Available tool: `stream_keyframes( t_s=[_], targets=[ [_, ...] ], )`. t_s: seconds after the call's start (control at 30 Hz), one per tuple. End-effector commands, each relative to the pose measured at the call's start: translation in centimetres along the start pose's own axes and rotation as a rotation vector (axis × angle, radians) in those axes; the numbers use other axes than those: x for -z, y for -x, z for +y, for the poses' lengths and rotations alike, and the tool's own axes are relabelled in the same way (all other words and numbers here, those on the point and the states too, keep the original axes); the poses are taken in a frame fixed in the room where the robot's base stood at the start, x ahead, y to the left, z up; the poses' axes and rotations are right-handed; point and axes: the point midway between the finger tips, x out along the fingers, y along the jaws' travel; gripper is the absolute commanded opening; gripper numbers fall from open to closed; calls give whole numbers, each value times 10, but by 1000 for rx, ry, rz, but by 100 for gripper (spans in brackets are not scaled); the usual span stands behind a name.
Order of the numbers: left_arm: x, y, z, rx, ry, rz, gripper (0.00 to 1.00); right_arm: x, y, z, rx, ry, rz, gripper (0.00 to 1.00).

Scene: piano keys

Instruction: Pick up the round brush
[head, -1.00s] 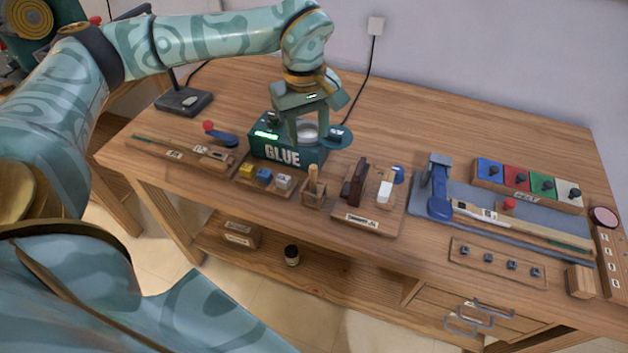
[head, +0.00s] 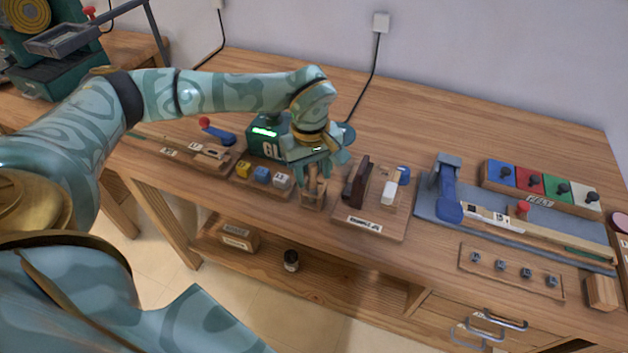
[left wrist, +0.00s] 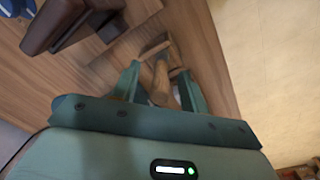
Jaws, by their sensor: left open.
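The round brush (head: 312,178) stands upright, handle up, in a small wooden holder (head: 313,203) near the bench's front edge. Its lower end is hidden in the holder. My left gripper (head: 314,170) is open and low over the holder, pointing down. In the left wrist view the wooden handle (left wrist: 160,82) shows between the two spread fingers of my left gripper (left wrist: 160,88). I cannot tell whether either finger touches it. My right gripper is not in view.
A glue station (head: 262,143) stands behind the holder. Several small labelled blocks (head: 262,174) sit to its left. A board with a dark brown block (head: 356,184) and a white tool is close on its right. A blue clamp (head: 447,190) stands farther right. The back of the bench is clear.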

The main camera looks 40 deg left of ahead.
Motion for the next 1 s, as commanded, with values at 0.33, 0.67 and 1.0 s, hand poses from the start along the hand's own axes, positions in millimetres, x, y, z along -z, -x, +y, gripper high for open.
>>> stream_keyframes(
  t_s=[0.33, 0.67, 1.0],
  targets=[
    [0, 1, 0, 0, 0, 0, 0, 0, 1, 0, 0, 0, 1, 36],
    [0, 24, 1, -4, 0, 1, 0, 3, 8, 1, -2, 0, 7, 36],
    [-3, 93, 4, -3, -23, 1, 0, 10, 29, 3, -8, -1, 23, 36]
  ],
)
